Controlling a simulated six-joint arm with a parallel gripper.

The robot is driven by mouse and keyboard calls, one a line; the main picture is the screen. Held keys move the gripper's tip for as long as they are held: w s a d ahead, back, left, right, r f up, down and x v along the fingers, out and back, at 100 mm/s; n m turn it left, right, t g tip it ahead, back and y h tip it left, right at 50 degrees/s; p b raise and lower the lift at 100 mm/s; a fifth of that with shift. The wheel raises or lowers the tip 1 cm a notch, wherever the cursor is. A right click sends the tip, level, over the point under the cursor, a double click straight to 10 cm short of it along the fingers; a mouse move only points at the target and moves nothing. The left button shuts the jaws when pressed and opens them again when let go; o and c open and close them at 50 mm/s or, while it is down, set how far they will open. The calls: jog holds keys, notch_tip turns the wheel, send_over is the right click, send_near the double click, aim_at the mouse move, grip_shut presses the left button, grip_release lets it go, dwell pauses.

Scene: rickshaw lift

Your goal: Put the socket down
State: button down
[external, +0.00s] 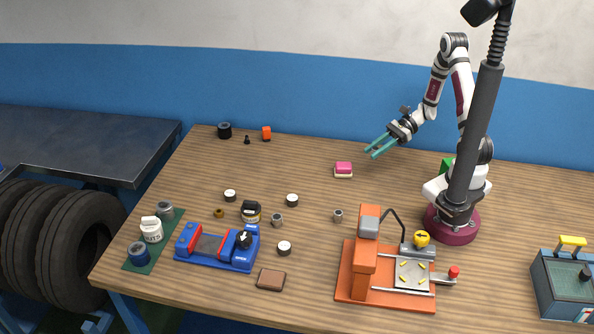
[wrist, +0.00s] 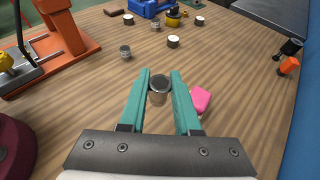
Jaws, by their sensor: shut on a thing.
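My gripper (wrist: 160,80) has two teal fingers and is shut on a grey metal socket (wrist: 158,90), which sits between the fingertips in the wrist view. In the external view my gripper (external: 377,148) is in the air above the back right part of the wooden table (external: 310,185), pointing left and down. The held socket cannot be made out clearly there. Two similar small grey sockets stand on the table, one near the middle (external: 338,216) and one farther left (external: 277,220).
A pink and cream block (external: 343,170) lies near the gripper. An orange machine (external: 366,260) stands at the front, with a blue vise-like fixture (external: 217,247) to its left. A green mat (external: 135,262) holds several containers. Several dark, white-topped pieces are scattered mid-table. The back middle is clear.

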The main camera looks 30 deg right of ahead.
jog(key=w+a+f+m+t, duration=0.1)
jog(key=w+a+m+t, duration=0.15)
jog(key=w, duration=0.45)
jog(key=w+a+f+m+t, duration=0.1)
jog(key=w+a, duration=0.3)
jog(key=w, duration=0.3)
jog(key=m+t+h, duration=0.4)
jog(key=m+t, duration=0.1)
send_over(253, 178)
jog(key=shift+n, duration=0.25)
notch_tip(253, 178, down, 5)
jog(key=shift+w+d+r, duration=0.1)
notch_tip(253, 178, down, 3)
jog(key=shift+f, duration=0.5)
jog(key=c, duration=0.6)
grip_release()
jog(key=shift+f, duration=0.1)
